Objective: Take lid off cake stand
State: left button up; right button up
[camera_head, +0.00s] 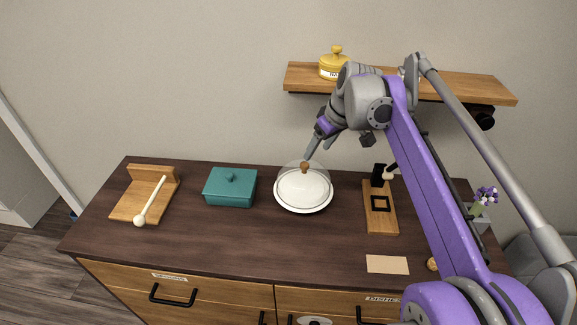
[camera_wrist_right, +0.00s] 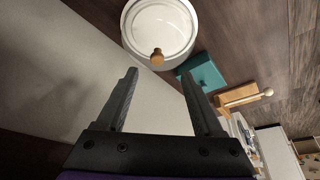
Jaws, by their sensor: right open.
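The cake stand (camera_head: 303,206) is white and round and stands on the dark cabinet top. A clear dome lid (camera_head: 290,178) with a wooden knob (camera_head: 304,167) sits on it. In the right wrist view the lid's knob (camera_wrist_right: 157,56) shows beyond the fingertips, with the white stand (camera_wrist_right: 128,50) around it. My right gripper (camera_head: 318,150) is above and just behind the knob in the head view, pointing down. It is open and empty in the wrist view (camera_wrist_right: 160,78), with a gap between it and the knob. My left gripper is not in view.
A teal lidded box (camera_head: 230,195) stands left of the stand. A wooden stand with a black frame (camera_head: 380,222) is to the right. A wall shelf (camera_head: 455,82) with a yellow jar (camera_head: 331,66) hangs above.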

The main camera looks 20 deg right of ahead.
aim_at(306, 164)
jog(key=x, duration=0.4)
jog(key=shift+w+a+f, duration=0.15)
jog(key=shift+w, duration=0.3)
jog(key=shift+w+d+b+x, duration=0.15)
jog(key=shift+x, duration=1.35)
jog(key=shift+w+d+b+x, duration=0.1)
jog(key=shift+b+x, duration=0.05)
jog(key=shift+x, duration=1.4)
grip_shut()
